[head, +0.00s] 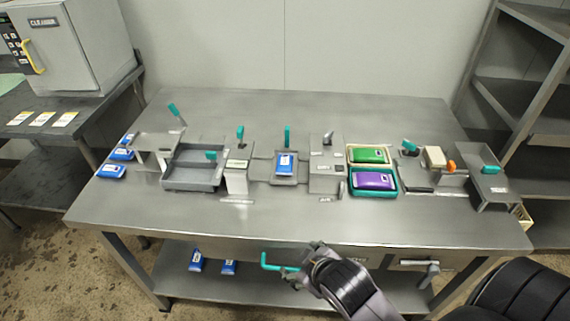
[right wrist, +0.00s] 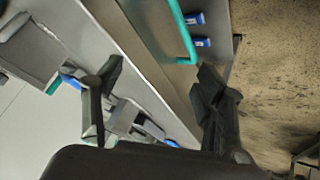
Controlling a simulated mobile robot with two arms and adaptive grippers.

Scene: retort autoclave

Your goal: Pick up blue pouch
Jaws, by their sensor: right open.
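Several blue pouches are in the head view. A small group of blue pouches (head: 111,171) lies at the left end of the table, and one blue pouch (head: 286,163) lies on a grey fixture near the middle. Two more, a left one (head: 196,260) and a right one (head: 229,267), are on the lower shelf. Two blue pouches (right wrist: 194,18) also show at the top of the right wrist view. My right gripper (head: 305,262) is in front of the table's front edge, apart from every pouch. In the right wrist view its fingers (right wrist: 160,72) are spread and empty. My left gripper is not in view.
A teal handle (head: 280,264) stands beside my right gripper at the table front.

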